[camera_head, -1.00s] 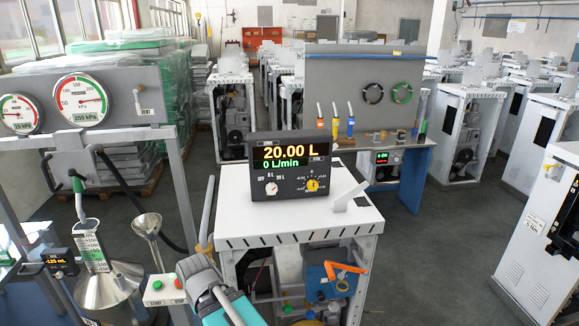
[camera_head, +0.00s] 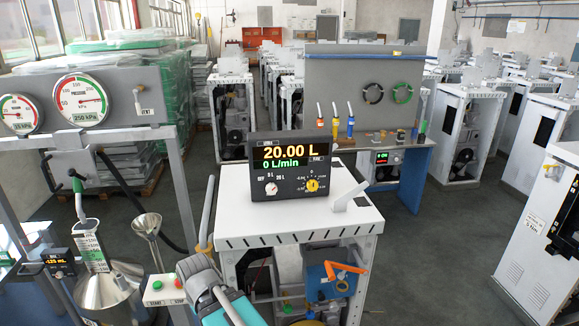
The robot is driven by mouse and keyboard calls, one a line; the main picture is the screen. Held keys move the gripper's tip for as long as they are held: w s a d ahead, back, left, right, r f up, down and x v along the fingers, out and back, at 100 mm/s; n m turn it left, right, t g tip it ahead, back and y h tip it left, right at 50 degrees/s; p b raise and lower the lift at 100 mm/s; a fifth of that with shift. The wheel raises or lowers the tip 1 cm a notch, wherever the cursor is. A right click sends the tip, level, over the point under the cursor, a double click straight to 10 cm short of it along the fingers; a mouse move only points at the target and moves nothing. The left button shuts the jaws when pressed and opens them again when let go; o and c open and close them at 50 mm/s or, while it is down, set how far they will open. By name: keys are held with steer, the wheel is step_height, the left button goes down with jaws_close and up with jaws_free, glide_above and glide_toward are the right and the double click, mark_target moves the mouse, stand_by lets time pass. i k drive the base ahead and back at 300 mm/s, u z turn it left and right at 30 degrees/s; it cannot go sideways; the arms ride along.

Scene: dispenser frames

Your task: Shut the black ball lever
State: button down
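I cannot make out a black ball lever for certain. A small pale lever (camera_head: 138,101) beside a label that seems to read VENT is on the grey gauge panel at the left; I cannot tell whether it ends in a black ball. An orange handle (camera_head: 345,268) shows in the open front of the middle dispenser frame (camera_head: 300,238), by a blue part. Part of my arm, grey and teal, shows at the bottom centre, left of that frame. My gripper is not in view, and nothing shows it touching a lever.
A display box (camera_head: 290,165) reading 20.00 L stands on the frame's top. A metal measuring can (camera_head: 112,290), a funnel (camera_head: 147,226) and a START/STOP button box (camera_head: 163,289) are at the lower left. A blue workbench (camera_head: 410,175) stands behind. Open floor lies to the right.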

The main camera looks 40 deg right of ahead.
mark_target(71, 172)
steer(key=z, duration=0.35)
steer(key=k, duration=0.85)
steer(key=z, duration=0.5)
steer(key=k, duration=0.5)
steer(key=u, duration=0.05)
steer(key=i, duration=0.55)
steer(key=u, duration=0.95)
steer(key=i, duration=1.1)
steer(key=u, duration=0.1)
